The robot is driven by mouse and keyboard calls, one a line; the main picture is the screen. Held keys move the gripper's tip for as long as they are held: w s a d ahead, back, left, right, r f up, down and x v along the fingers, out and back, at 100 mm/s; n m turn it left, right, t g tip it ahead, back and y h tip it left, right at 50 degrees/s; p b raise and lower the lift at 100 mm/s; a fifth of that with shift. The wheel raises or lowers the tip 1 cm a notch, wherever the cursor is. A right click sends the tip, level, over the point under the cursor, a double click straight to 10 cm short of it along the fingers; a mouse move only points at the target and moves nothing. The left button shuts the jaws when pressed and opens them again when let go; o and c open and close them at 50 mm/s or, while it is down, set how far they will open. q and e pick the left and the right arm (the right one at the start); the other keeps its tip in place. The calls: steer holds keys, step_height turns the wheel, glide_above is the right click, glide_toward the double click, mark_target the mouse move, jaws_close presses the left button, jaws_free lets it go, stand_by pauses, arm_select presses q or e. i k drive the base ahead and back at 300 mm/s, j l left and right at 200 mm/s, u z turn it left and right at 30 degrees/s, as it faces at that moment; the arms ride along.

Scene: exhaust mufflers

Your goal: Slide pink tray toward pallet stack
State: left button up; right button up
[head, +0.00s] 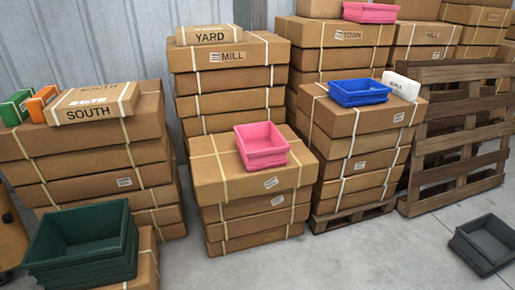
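A pink tray (261,158) sits on top of the low front stack of strapped cardboard boxes (225,182), toward its right rear corner. It is upright and looks empty. A second pink tray (370,13) lies on a taller box stack at the back. Wooden pallets (455,157) stand at the right, with their slats facing me and leaning back; I cannot tell how many there are. Neither of my grippers is in view.
A blue tray (358,92) and a white package (401,84) top the box stack right of the pink tray; that stack stands on a pallet (352,216). Dark green trays (78,245) are front left, grey trays (484,243) on the floor right. Front floor (370,260) is clear.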

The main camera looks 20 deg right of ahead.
mark_target(261, 146)
steer(key=i+u, duration=0.1)
steer(key=i, duration=0.4)
steer(key=i+l+u, duration=0.15)
steer(key=i, duration=0.4)
